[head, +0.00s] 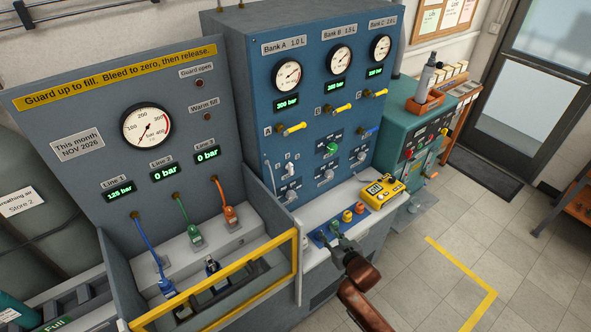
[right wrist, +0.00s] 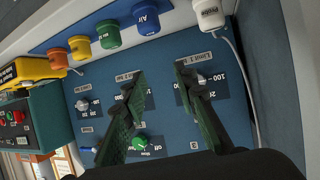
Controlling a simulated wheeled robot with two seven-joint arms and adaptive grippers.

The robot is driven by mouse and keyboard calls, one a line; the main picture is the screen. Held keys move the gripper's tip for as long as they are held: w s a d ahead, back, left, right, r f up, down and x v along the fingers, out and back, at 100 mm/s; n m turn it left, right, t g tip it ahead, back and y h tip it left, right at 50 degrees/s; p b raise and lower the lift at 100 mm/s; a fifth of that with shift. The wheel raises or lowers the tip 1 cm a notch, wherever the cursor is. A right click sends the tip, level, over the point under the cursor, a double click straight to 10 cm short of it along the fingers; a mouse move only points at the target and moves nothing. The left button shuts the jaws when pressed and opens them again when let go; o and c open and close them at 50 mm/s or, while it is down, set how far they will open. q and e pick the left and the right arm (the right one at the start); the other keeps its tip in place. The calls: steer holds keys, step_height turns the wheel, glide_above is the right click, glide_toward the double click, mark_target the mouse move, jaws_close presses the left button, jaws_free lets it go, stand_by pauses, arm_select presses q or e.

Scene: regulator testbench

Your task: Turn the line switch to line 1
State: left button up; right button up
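The head view shows a small white selector (head: 290,169) on a dark plate, low on the left of the blue panel, above the limit knobs. It appears to be the line switch; its setting is too small to read. My right gripper (head: 338,241) is over the ledge in front of that panel, lower right of the selector and apart from it. In the right wrist view my right gripper (right wrist: 161,70) is open and empty, facing the panel with its fingers well apart. The limit 1 knob (right wrist: 203,80) shows near the right finger. My left gripper is out of view.
The ledge carries blue, green (right wrist: 107,34), yellow and orange caps. A white probe (right wrist: 208,13) with a cable is beside them. A green knob (head: 333,148) is on the panel. A yellow handheld meter (head: 380,189) and the yellow guard rail (head: 225,277) flank the ledge.

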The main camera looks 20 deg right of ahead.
mark_target(292, 168)
steer(key=w+a+r+n+t+y, duration=0.1)
steer(key=w+a+r+t+y, duration=0.15)
steer(key=w+r, duration=0.5)
steer(key=w+a+r+n+t+y, duration=0.25)
steer(key=w+r, duration=0.25)
steer(key=r, duration=0.5)
steer(key=shift+m+g, duration=0.35)
steer(key=shift+g, duration=0.15)
steer(key=x, duration=0.7)
steer(key=shift+a+r, duration=0.15)
steer(key=shift+a, duration=0.05)
steer(key=shift+w+a, duration=0.15)
steer(key=shift+w, duration=0.3)
jaws_close()
